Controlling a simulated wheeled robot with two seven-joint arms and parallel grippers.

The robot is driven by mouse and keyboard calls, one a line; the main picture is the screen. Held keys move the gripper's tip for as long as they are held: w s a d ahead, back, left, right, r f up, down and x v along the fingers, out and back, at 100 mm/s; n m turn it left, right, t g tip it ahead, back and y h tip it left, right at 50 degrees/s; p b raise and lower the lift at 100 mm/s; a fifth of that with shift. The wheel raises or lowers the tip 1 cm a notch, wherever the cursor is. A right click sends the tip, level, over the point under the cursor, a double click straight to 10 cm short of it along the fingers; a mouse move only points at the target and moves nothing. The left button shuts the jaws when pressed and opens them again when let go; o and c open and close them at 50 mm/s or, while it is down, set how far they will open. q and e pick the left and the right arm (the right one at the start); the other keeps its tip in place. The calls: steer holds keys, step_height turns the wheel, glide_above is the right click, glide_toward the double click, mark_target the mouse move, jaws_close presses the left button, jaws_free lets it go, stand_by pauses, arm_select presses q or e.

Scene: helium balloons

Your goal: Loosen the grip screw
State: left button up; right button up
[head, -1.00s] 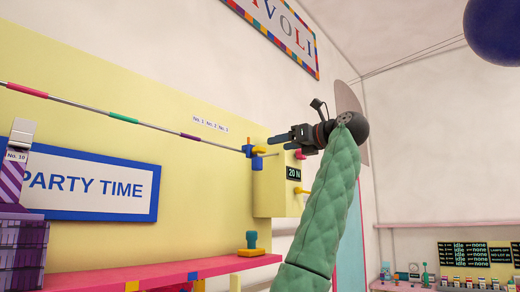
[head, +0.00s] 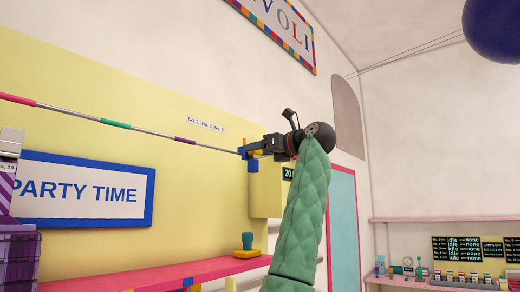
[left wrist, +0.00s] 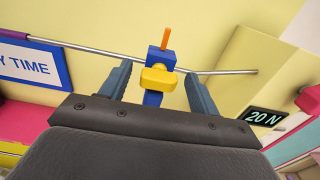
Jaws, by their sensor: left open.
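A blue clamp block (left wrist: 163,60) sits on a thin metal rod, with an orange peg (left wrist: 166,38) on top. A yellow knob (left wrist: 158,78), which looks like the grip screw, is on its near face. My left gripper (left wrist: 157,70) is open, with one finger on each side of the knob; gaps show on both sides, so it is not clamped. In the head view my left gripper (head: 258,147) reaches the clamp (head: 252,158) from the right and partly hides it; the knob cannot be made out there. My right gripper is not in view.
The rod (head: 160,135) with coloured bands runs left along the yellow wall. A yellow box with a "20 N" display (left wrist: 263,117) is right of the clamp. A pink shelf (head: 190,272) with a teal-and-yellow object (head: 247,245) is below. A purple striped stack stands at left.

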arm_select(q)
steer(key=c, duration=1)
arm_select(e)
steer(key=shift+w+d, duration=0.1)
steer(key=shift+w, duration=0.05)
arm_select(q)
steer(key=n, duration=0.7)
steer(key=shift+s, duration=0.1)
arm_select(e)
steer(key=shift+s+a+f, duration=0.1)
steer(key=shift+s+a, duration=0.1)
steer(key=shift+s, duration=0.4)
arm_select(q)
steer(key=shift+a, duration=0.1)
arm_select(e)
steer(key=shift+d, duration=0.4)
